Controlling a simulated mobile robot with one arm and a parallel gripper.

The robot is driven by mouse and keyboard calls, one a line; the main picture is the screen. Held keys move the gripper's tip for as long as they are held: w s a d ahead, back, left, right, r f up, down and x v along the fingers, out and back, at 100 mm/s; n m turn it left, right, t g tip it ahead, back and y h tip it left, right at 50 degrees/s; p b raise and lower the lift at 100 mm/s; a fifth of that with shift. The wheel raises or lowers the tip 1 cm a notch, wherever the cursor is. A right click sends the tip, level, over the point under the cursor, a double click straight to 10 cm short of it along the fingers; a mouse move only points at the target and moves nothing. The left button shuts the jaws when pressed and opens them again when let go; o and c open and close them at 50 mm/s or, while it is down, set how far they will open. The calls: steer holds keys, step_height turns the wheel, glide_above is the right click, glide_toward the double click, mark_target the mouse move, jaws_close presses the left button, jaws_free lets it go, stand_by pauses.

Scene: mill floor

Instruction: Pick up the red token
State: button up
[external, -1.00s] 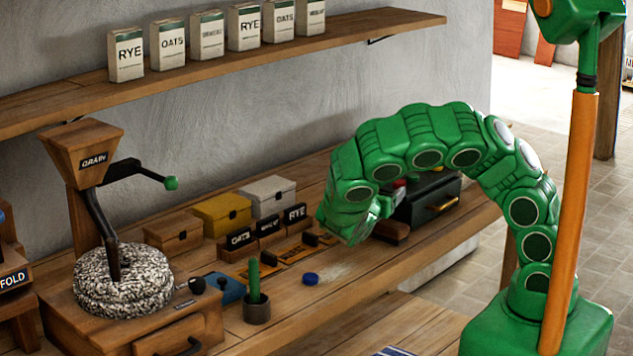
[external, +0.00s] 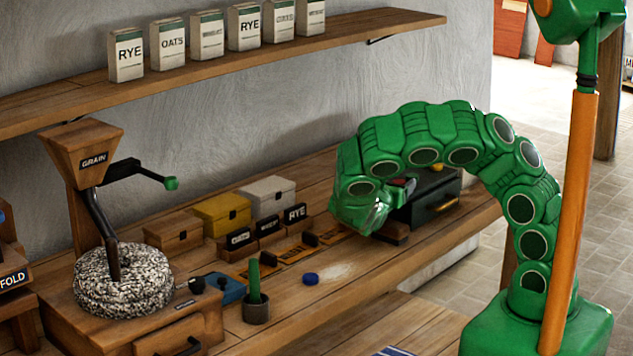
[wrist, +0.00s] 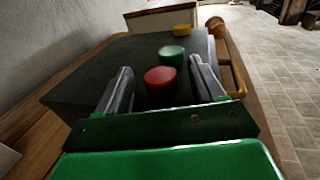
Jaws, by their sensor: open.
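The red token (wrist: 160,77) is a round red disc on the dark top of a box (wrist: 85,75). In the wrist view it lies between the fingers of my open, empty gripper (wrist: 162,75), with a gap on each side. A green token (wrist: 172,55) sits just beyond it, and a yellow token (wrist: 182,30) farther back. In the external view the dark box (external: 427,207) with a drawer is partly hidden behind my gripper (external: 382,203). A little red shows there beside my gripper, mostly hidden.
A blue disc (external: 311,279) lies on the bench. A green rod stands in a small cup (external: 257,310). Labelled dividers and small boxes, including a yellow one (external: 222,214), stand left of my arm. A grain mill (external: 122,282) is at far left. The shelf (external: 225,62) runs above.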

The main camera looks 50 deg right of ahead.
steer(key=shift+d, duration=0.2)
steer(key=shift+c, duration=0.2)
steer(key=c, duration=1.1)
steer(key=shift+o, duration=0.2)
steer(key=shift+r, duration=0.1)
